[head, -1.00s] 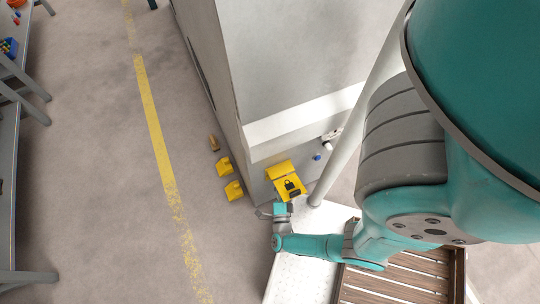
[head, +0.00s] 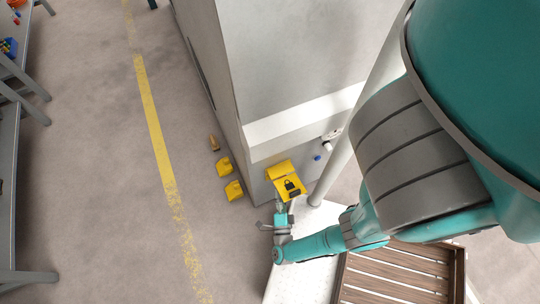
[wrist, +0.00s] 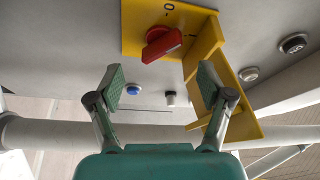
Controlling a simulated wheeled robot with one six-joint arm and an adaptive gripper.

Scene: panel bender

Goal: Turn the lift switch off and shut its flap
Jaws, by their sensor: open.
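The lift switch is a red rotary knob (wrist: 162,45) on a yellow plate (wrist: 134,30) marked "0" and, it seems, "I". Its handle is slanted, with one end toward the mark at the right. The yellow flap (wrist: 243,98) stands open at the plate's right side. In the head view the flap (head: 291,190) shows a padlock sign, and the knob is hidden. My gripper (wrist: 162,88) is open and empty, below the knob and apart from it. Its right finger overlaps the flap in the wrist view; I cannot tell whether they touch. My gripper also shows in the head view (head: 276,221).
A blue button (wrist: 133,90), a black button (wrist: 170,98) and more fittings sit on the same panel. A pale pipe (wrist: 50,133) crosses below. A slatted wooden pallet (head: 395,275) lies at the lower right.

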